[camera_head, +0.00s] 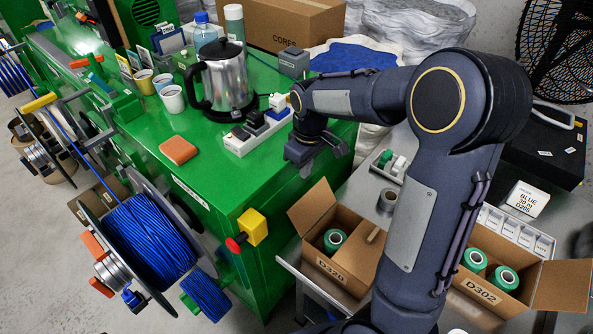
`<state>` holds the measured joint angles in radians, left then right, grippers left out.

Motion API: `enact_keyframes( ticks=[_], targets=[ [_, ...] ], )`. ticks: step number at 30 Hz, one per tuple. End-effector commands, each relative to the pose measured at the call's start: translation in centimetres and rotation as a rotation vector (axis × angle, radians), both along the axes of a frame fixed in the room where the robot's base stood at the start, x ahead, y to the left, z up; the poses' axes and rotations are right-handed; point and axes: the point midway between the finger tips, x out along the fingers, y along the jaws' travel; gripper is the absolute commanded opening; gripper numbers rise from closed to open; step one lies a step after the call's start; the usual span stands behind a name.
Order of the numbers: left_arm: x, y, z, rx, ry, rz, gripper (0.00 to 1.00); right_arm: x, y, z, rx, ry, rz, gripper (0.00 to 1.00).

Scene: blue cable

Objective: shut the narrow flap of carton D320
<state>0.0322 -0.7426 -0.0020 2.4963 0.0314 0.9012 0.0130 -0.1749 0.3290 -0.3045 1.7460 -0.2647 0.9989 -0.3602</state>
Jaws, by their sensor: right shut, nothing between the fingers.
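Carton D320 (330,271) is a brown open box on the grey bench, below my right gripper in the picture. A green spool (334,239) shows inside it. One flap (313,207) stands up and outward at its back left. A brown cardboard piece (366,247) shows at its right; I cannot tell whether it is a flap or a divider. My arm hides the carton's right edge. My right gripper (305,168) is shut and empty, pointing down beside the green cabinet's edge, apart from the carton. My left gripper is not in view.
The green cabinet (190,205) carries a kettle (229,80), a power strip (250,137) and cups. Carton D302 (484,296) stands open at the right. A tape roll (387,201) lies behind carton D320. A red-and-yellow switch (252,227) juts from the cabinet front.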

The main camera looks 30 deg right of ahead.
Motion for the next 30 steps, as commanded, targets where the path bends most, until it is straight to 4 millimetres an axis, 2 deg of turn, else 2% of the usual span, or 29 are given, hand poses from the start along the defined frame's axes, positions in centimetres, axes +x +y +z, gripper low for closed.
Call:
enact_keyframes(
  ticks=[1,6,12,17,30],
  targets=[
    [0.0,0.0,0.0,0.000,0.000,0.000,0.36,-0.1,0.0,-1.1,-0.001,0.007,0.000,0.00],
    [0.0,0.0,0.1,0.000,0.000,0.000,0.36,0.1,0.1,-4.3,0.000,0.005,-0.001,0.00],
    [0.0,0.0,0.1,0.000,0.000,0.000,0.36,0.3,0.2,-6.8,0.001,0.004,-0.001,0.00],
    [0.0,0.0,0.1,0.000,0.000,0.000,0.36,0.4,0.2,-7.5,0.002,0.002,-0.002,0.00],
    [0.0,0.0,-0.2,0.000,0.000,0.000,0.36,0.6,0.2,-7.6,0.005,-0.010,-0.002,0.00]
  ],
)
